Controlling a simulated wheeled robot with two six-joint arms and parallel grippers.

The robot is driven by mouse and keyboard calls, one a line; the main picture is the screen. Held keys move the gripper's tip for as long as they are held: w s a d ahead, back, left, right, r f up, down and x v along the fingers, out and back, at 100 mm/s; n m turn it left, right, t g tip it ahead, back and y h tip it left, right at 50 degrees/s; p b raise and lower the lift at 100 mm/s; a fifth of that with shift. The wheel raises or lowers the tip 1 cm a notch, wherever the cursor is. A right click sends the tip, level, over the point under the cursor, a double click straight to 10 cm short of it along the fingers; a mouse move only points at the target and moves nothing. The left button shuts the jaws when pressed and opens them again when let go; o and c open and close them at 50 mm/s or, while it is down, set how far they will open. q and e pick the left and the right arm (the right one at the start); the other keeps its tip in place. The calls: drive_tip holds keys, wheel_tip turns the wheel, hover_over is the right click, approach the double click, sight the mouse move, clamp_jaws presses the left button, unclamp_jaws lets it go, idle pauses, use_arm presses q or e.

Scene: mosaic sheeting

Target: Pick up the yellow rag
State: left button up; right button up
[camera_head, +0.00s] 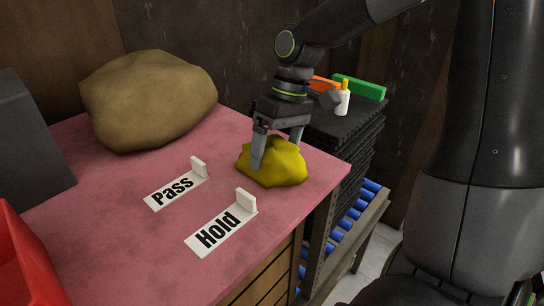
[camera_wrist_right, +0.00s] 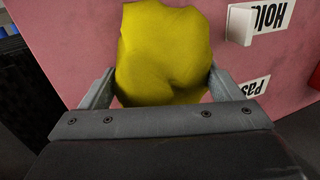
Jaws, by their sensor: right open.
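The yellow rag (camera_head: 275,165) lies crumpled on the pink table top (camera_head: 105,225), near its right edge. My right gripper (camera_head: 277,155) is lowered over it from above, with its fingers apart. In the right wrist view the rag (camera_wrist_right: 163,52) sits between the two open fingers (camera_wrist_right: 160,88), one on each side; whether they touch it I cannot tell. My left gripper does not show in the head view.
A brown sack (camera_head: 148,98) is behind left, a red bin (camera_head: 25,265) front left. A dark stack (camera_head: 345,125) with a white bottle (camera_head: 343,102) and green block (camera_head: 358,87) stands right.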

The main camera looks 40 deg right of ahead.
sight(272, 148)
drive_tip(key=c, duration=0.6)
drive_tip(key=shift+r, duration=0.3)
wheel_tip(272, 148, up, 4)
drive_tip(key=shift+f+b, duration=0.1)
drive_tip(key=shift+b, duration=0.85)
wheel_tip(272, 148, up, 5)
drive_tip(key=shift+s+p, duration=0.1)
drive_tip(key=shift+p, duration=0.65)
drive_tip(key=shift+r, duration=0.35)
